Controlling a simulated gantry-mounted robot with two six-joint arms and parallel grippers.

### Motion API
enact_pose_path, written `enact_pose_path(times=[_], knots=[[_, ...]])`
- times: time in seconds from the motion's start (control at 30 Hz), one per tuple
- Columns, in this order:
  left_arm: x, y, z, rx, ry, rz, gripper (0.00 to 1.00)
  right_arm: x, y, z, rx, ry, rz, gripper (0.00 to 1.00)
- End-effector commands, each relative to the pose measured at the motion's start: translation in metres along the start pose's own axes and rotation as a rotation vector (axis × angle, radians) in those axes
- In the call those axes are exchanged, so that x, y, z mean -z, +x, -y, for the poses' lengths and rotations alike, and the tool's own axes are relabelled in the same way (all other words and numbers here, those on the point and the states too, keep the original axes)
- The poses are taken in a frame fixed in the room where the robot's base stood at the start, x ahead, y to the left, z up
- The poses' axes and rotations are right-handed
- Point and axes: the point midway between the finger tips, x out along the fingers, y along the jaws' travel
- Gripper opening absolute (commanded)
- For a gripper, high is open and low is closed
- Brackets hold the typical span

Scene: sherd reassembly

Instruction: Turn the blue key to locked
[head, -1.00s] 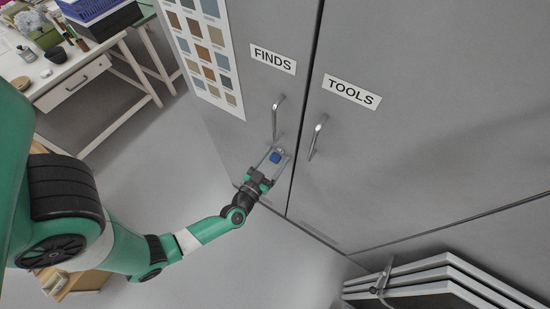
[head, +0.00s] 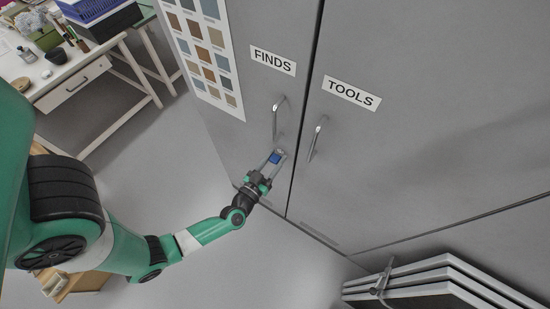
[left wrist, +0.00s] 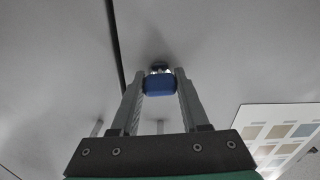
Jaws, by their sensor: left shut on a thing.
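The blue key (head: 275,158) sits in the lock on the cabinet door marked FINDS (head: 273,61), below that door's handle (head: 276,118). My left gripper (head: 274,157) is shut on the key's blue head. In the left wrist view the blue key (left wrist: 160,84) is between the two fingertips of my left gripper (left wrist: 160,82), with the round metal lock (left wrist: 159,66) just beyond it. The pictures do not show clearly whether the lock stands at locked. My right gripper is not in view.
The TOOLS door (head: 351,91) with its own handle (head: 317,137) is just right of the FINDS door. A colour chart (head: 207,52) is on the cabinet at left. A white table (head: 75,78) with small items stands at upper left. Stacked boards (head: 440,280) lie at lower right.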

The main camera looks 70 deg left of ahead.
Motion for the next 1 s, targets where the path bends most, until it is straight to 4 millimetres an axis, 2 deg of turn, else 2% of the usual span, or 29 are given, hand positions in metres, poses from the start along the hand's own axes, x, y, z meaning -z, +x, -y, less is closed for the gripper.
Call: enact_pose_path(times=[0.27,1.0], knots=[[0.0000,-0.0001,0.0001,0.000,-0.203,0.000,0.00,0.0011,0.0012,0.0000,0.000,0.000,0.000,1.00],[-0.0009,0.0000,0.0003,0.001,-0.906,-0.001,0.00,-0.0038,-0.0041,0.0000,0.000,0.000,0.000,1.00]])
